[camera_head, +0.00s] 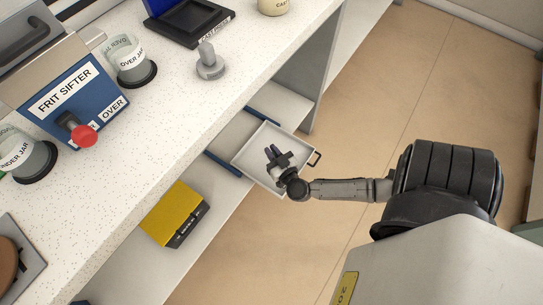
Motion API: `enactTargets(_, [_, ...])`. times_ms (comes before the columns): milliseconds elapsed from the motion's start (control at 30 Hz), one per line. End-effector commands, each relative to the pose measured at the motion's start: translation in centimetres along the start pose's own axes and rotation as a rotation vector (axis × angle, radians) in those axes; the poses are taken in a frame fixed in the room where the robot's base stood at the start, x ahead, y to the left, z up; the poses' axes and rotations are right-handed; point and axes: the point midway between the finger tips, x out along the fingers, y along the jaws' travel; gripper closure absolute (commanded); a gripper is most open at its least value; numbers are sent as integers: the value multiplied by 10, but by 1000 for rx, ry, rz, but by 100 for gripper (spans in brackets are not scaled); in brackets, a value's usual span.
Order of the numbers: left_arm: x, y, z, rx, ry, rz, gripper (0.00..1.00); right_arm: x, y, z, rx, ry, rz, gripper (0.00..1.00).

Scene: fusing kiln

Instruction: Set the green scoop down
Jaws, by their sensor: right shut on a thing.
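My right gripper (277,157) hangs over an open light-grey drawer (247,157) below the counter, with its dark fingers pointing up and left in the picture. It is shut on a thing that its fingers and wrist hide. From the task I take this to be the green scoop, but I cannot make out any green there. I cannot tell whether the held thing touches the drawer's floor. My left gripper is not in view.
The drawer has a dark handle (315,158). A yellow box (174,212) stands on the lower shelf. The speckled counter holds the blue frit sifter (62,98), the over jar (130,62), a grey knobbed piece (209,66) and a dark casting tray (190,18). The floor at right is clear.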

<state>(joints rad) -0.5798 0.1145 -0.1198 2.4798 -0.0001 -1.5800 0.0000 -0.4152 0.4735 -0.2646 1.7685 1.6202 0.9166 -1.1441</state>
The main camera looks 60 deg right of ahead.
Motion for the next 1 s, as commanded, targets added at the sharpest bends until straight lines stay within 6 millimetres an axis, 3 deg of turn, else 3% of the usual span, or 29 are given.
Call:
enactTargets(167, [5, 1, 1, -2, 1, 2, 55, 2, -1, 5, 0, 0, -1, 100])
enactTargets(500, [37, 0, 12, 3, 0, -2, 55, 2, -1, 40, -1, 1, -1, 100])
enactTargets(967, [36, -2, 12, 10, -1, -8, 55, 2, -1, 42, 1, 1, 0, 100])
enactTargets(1000, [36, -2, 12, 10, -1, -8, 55, 2, -1, 43, 1, 1, 0, 87])
